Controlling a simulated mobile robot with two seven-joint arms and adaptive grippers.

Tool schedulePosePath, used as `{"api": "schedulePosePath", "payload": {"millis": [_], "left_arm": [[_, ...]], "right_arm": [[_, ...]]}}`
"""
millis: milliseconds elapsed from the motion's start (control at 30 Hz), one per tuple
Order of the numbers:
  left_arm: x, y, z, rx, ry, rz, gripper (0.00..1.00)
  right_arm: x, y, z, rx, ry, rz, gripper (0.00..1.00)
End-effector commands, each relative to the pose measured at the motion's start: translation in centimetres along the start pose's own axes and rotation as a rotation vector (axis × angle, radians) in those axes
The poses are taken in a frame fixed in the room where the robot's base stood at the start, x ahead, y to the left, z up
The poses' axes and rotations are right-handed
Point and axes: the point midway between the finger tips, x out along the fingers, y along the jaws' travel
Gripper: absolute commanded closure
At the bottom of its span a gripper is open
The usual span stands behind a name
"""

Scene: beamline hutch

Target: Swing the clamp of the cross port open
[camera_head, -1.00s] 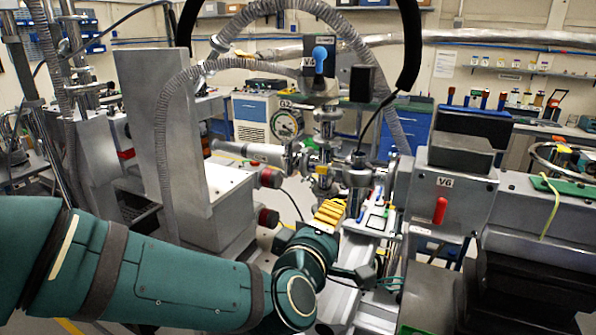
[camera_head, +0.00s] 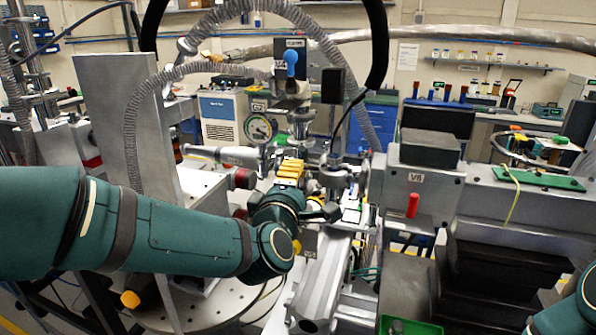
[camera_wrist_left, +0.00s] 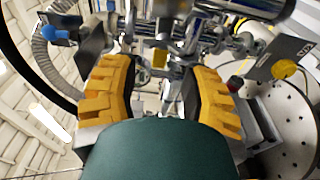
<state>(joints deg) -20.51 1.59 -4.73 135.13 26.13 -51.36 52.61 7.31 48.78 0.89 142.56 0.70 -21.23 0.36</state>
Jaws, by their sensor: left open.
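The steel vacuum cross (camera_head: 300,125) stands at mid-picture in the head view, below a blue-handled valve (camera_head: 291,62) and beside a round gauge (camera_head: 259,128). Its clamp cannot be told apart clearly from the other fittings. My left gripper (camera_head: 290,172) is just in front of the cross, with yellow finger pads. In the left wrist view the gripper (camera_wrist_left: 160,92) is open and empty, its pads wide apart. Steel fittings and a small yellow part (camera_wrist_left: 160,58) show beyond and between the pads; contact is not visible. My right gripper is out of view.
A grey box with a red handle (camera_head: 412,205) stands right of the cross. A tall grey plate (camera_head: 128,125) stands left, above a round perforated table (camera_head: 205,300). A rail (camera_head: 325,265) runs below the gripper. A ribbed hose (camera_head: 135,120) arches overhead.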

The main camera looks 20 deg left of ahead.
Motion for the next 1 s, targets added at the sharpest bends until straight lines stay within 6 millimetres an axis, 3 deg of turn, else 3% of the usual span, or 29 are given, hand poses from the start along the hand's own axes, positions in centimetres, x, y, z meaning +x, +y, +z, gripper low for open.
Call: {"api": "schedulePosePath", "payload": {"millis": [100, 300, 667, 767, 800, 1000], "left_arm": [[2.0, 0.0, 0.0, 0.002, 0.0, -0.001, 0.54], [3.8, 0.0, 0.0, 0.001, 0.0, 0.0, 0.54], [4.2, 0.0, 0.0, 0.001, 0.0, 0.0, 0.54], [4.2, 0.0, 0.0, 0.001, 0.0, 0.0, 0.83], [4.2, 0.0, 0.0, 0.001, 0.0, 0.0, 0.97], [4.2, 0.0, 0.0, 0.001, 0.0, 0.001, 1.0]], "right_arm": [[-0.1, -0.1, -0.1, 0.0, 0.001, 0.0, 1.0], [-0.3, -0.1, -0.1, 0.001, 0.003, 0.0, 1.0], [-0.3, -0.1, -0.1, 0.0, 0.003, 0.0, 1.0], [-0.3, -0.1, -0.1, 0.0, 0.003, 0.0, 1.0], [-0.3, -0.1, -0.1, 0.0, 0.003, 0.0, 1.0], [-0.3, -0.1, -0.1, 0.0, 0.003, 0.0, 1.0]]}}
